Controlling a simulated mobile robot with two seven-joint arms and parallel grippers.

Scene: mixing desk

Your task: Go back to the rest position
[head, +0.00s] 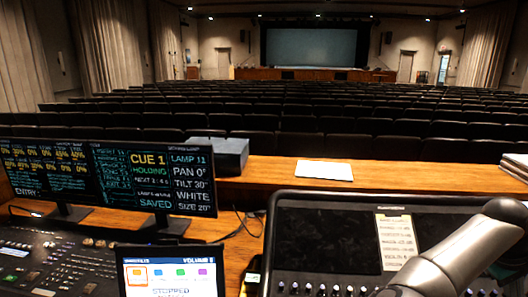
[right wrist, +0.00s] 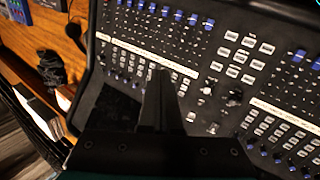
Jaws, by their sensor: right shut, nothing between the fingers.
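My right gripper (right wrist: 160,75) is shut and empty in the right wrist view, its dark fingers together above the mixing desk (right wrist: 230,85). Whether the fingertips touch the desk's surface I cannot tell. In the head view my right arm reaches in at the lower right, in front of the mixing desk (head: 335,240), and its gripper is out of that picture. My left gripper is in neither view.
A lighting console (head: 50,265) with two monitors (head: 150,180) stands at the left, and a small touchscreen (head: 170,272) at the bottom. A grey box (head: 218,155) and white papers (head: 324,170) lie on the wooden ledge (head: 270,170). Rows of seats lie beyond.

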